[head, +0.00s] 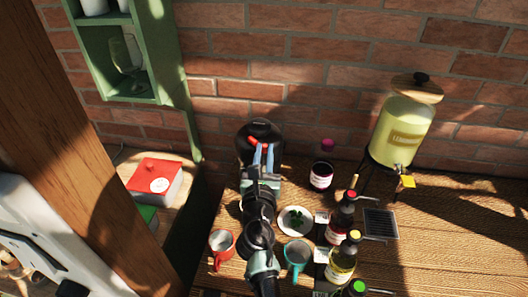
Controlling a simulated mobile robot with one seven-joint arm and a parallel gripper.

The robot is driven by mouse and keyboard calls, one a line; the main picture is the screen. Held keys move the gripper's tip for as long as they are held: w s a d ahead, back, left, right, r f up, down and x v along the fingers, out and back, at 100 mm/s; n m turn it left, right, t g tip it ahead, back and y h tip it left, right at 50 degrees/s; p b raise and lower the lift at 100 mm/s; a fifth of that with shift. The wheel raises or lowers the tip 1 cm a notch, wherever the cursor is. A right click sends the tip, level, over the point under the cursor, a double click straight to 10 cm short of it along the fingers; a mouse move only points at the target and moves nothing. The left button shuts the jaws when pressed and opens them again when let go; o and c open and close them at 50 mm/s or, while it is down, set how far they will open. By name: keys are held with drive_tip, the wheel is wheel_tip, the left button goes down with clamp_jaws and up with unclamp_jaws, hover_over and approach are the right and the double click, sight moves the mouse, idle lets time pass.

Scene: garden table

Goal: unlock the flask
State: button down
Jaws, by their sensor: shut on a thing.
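The flask (260,131) appears as a dark, rounded vessel against the brick wall at the back of the table, seen from above. A small orange-red part (253,140) shows on its near upper side. My gripper (263,148), with two blue fingers, reaches to the flask from the near side. The fingertips are at the flask's top, close to the orange-red part, and are shut on the flask. Which part sits between them is too small to tell. My arm and gripper hide the flask's lower part.
A lemonade dispenser (401,130) stands back right. The table's right side (460,245) is fairly clear.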

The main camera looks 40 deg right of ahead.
drive_tip(key=shift+s+d+n+t+y+p, duration=0.1)
drive_tip(key=shift+d+n+t+y+p, duration=0.35)
drive_tip(key=shift+n+t+y+p, duration=0.55)
drive_tip(key=shift+d+n+t+y+p, duration=0.45)
drive_tip(key=shift+n+y+p, duration=0.25)
drive_tip(key=shift+y+p, duration=0.6)
drive_tip(key=c, duration=0.8)
unclamp_jaws()
drive_tip(key=shift+s+a, duration=0.1)
